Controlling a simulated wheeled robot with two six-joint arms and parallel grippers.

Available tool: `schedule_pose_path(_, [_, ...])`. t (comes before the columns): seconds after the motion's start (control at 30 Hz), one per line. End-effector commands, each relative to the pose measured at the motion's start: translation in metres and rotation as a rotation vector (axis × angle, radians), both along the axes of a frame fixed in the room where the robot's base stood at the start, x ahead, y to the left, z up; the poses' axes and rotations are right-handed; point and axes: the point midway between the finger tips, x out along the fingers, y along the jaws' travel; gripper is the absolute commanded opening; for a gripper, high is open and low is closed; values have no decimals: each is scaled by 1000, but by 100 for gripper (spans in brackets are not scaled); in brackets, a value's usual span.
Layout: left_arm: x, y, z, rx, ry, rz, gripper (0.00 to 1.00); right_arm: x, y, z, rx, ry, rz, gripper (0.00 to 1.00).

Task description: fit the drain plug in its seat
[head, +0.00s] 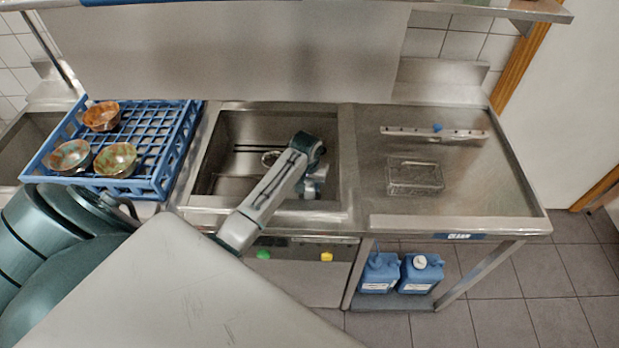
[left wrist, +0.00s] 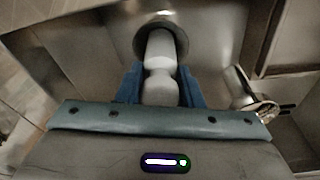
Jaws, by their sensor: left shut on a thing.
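My left gripper (head: 312,187) reaches down into the steel sink (head: 222,182), near its right side. In the left wrist view the blue fingers of my left gripper (left wrist: 160,88) are shut on the pale grey drain plug (left wrist: 160,82), gripping its waisted stem. A dark round rim (left wrist: 181,38) surrounds the plug's far end. I cannot tell whether this rim is the seat or part of the plug, nor whether the plug touches the seat. In the head view my arm and fingers mostly hide the plug. My right gripper is in neither view.
A shiny ring-shaped item (head: 268,157) lies in the sink, left of my gripper. A blue rack (head: 182,150) with three bowls stands left of the sink. On the right counter (head: 470,190) are a clear box (head: 414,176) and a metal strip (head: 460,133); its front is clear.

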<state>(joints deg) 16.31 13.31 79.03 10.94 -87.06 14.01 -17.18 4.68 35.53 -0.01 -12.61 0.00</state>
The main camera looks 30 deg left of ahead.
Motion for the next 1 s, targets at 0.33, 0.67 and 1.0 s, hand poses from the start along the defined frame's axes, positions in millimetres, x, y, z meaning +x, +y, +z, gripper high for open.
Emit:
schedule_pose_path(0.33, [0,0,0,0,0,0,0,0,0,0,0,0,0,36])
schedule_pose_path(0.67, [0,0,-5,0,1,0,0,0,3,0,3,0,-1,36])
schedule_pose_path(1.0, [0,0,-8,0,0,0,47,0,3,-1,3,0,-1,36])
